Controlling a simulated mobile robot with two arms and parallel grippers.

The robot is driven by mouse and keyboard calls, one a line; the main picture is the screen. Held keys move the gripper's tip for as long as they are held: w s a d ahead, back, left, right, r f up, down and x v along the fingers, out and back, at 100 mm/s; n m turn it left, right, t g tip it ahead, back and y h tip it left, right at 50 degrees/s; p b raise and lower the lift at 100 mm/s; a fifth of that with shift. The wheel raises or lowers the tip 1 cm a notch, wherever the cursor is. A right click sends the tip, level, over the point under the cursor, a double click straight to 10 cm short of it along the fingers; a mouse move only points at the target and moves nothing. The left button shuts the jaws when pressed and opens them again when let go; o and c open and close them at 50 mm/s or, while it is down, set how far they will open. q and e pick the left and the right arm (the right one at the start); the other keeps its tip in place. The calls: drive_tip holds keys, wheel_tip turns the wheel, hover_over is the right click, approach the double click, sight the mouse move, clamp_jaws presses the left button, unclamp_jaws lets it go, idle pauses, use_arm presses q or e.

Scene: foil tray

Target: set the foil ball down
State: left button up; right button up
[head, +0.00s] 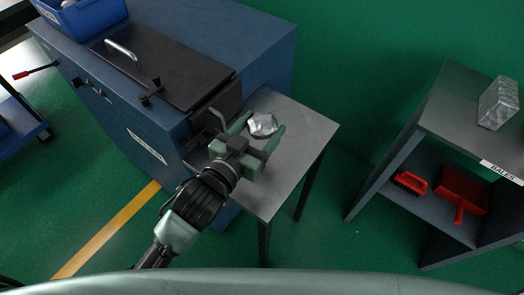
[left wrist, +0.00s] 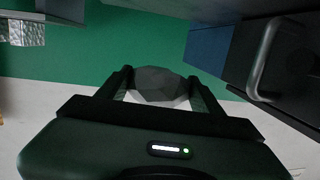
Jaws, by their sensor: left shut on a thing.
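The foil ball (head: 263,125) is a crumpled, silvery lump in the head view. My left gripper (head: 262,130) is shut on it, with one finger on each side. The ball is over the grey side table (head: 303,128) beside the blue machine; I cannot tell whether it touches the top. In the left wrist view the ball (left wrist: 160,84) looks dark grey and faceted, between the two fingers (left wrist: 162,86). My right gripper is not in view.
The blue machine (head: 262,45) with a dark lid and a bent handle (head: 217,118) stands close left of the gripper. A shelf (head: 455,125) at the right holds a pressed foil block (head: 498,103), a red brush (head: 410,182) and a red dustpan (head: 462,190). The table's right part is bare.

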use_arm(q)
wheel_tip(320, 180, down, 10)
drive_tip(key=shift+r+b, duration=0.2)
drive_tip(key=shift+b, duration=0.35)
drive_tip(key=shift+f, duration=0.1)
drive_tip(key=o, duration=1.4)
